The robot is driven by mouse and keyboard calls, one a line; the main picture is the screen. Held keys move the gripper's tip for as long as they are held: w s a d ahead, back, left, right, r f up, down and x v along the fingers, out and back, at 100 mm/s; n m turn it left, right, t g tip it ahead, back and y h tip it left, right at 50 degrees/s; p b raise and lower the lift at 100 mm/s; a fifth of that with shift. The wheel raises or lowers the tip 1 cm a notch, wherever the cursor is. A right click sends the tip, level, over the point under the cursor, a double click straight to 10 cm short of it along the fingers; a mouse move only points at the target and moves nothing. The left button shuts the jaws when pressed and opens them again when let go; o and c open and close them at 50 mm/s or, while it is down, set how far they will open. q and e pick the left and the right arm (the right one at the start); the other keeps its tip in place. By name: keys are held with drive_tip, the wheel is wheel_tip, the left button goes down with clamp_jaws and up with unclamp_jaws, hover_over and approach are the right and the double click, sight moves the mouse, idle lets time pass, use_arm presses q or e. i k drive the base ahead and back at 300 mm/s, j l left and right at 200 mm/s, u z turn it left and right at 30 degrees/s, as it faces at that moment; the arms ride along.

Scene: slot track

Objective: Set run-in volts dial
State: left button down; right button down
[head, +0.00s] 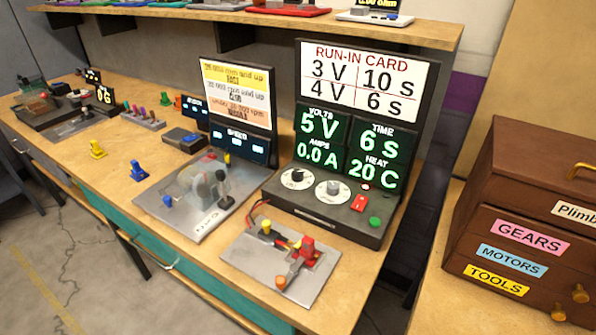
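The run-in station (322,215) is a dark box on the bench with two round dials on its top. The screen (352,148) reads volts 5 V, time 6 s, amps 0.0 A and heat 20 C. The run-in card (366,80) above lists 3 V 10 s and 4 V 6 s. Neither of my grippers is in view.
A red switch (359,202) and green button (375,222) sit right of the dials. A metal plate with a small motor rig (283,257) lies in front. A speed rig (200,190) stands left. A brown drawer cabinet (530,215) is at right. A shelf (250,20) overhangs behind.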

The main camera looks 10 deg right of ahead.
sight(297, 176)
drive_tip(key=i+j+z, duration=0.1)
drive_tip(key=j+z, duration=0.2)
drive_tip(key=z, duration=0.15)
drive_tip(key=j+z, duration=0.25)
drive_tip(key=z, duration=0.2)
drive_tip(key=j+z, duration=0.45)
drive_tip(key=i+l, duration=0.05)
drive_tip(key=l, duration=0.05)
